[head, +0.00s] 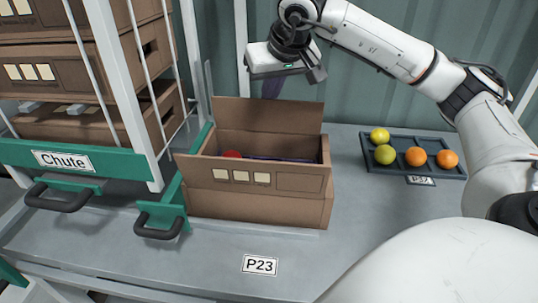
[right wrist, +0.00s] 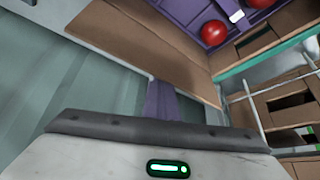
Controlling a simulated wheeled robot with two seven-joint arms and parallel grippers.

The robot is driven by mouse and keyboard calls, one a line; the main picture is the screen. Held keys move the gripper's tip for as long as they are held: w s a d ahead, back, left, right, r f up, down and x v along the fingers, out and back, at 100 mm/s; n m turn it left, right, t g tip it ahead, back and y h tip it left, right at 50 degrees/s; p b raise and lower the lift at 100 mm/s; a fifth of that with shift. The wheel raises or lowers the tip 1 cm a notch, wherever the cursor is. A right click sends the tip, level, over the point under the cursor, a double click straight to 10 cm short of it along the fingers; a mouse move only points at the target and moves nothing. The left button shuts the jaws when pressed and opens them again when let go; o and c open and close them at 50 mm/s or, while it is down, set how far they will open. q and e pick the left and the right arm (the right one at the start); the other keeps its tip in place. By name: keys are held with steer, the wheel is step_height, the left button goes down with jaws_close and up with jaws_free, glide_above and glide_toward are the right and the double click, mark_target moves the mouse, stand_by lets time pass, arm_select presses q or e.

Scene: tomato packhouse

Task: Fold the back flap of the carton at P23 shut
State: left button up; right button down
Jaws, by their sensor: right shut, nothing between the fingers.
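The brown cardboard carton (head: 258,208) stands on the grey table behind the P23 label (head: 260,265). Its top is open. Its back flap (head: 268,113) stands up from the rear edge; the right wrist view also shows this flap (right wrist: 155,40). A front panel with pale squares, seemingly the front flap, hangs outside. Red tomatoes (right wrist: 213,33) lie in a purple tray inside. My right gripper (head: 271,88) is shut and empty, its purple fingers pointing down behind the back flap. In the wrist view the fingers (right wrist: 161,88) are close to the flap; contact is unclear. My left gripper is out of view.
A dark tray (head: 380,168) with several yellow and orange fruits stands right of the carton. The green-framed Chute rack (head: 75,158) with stacked cartons stands close on the left. A ribbed green wall (head: 380,75) is behind. The table between carton and tray is clear.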

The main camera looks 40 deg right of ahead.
steer(key=shift+s+a+f+g, duration=0.2)
steer(key=shift+s+f, duration=0.1)
steer(key=shift+f, duration=0.2)
steer(key=shift+s+a+f+g, duration=0.15)
steer(key=shift+s+f, duration=0.1)
steer(key=shift+f, duration=0.2)
steer(key=shift+w+f, duration=0.1)
steer(key=shift+f, duration=0.05)
steer(key=shift+w+d+r+p, duration=0.15)
steer(key=shift+d+r+p, duration=0.05)
steer(key=shift+r+p, duration=0.15)
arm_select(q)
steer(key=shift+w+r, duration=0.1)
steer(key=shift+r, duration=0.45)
arm_select(e)
steer(key=shift+w+d, duration=0.55)
steer(key=shift+d, duration=0.1)
